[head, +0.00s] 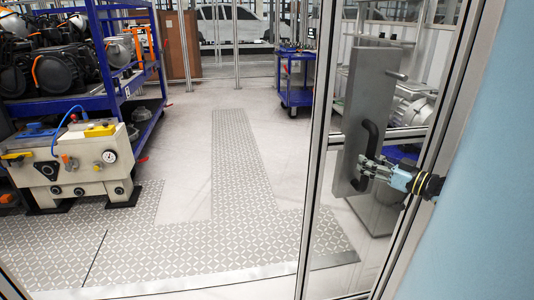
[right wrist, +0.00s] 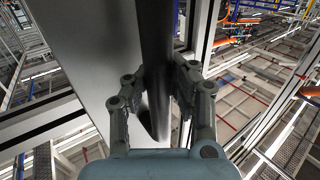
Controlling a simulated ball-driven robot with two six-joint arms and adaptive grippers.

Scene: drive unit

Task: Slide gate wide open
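The gate (head: 318,170) is a tall metal-framed panel with see-through panes at the right of the head view. A flat grey plate (head: 368,92) on it carries a black bar handle (head: 367,142). My right gripper (head: 369,168) is at the lower part of this handle. In the right wrist view the black handle (right wrist: 154,40) runs between the two fingers of my right gripper (right wrist: 158,82), which close in on both its sides and appear to touch it. My left gripper is not in view.
Left of the gate's frame is a wide floor opening with a patterned walkway (head: 235,150). A beige machine (head: 75,165) and a blue rack (head: 85,105) stand at the left. A blue cart (head: 297,75) stands farther back. A light blue surface (head: 485,180) fills the right edge.

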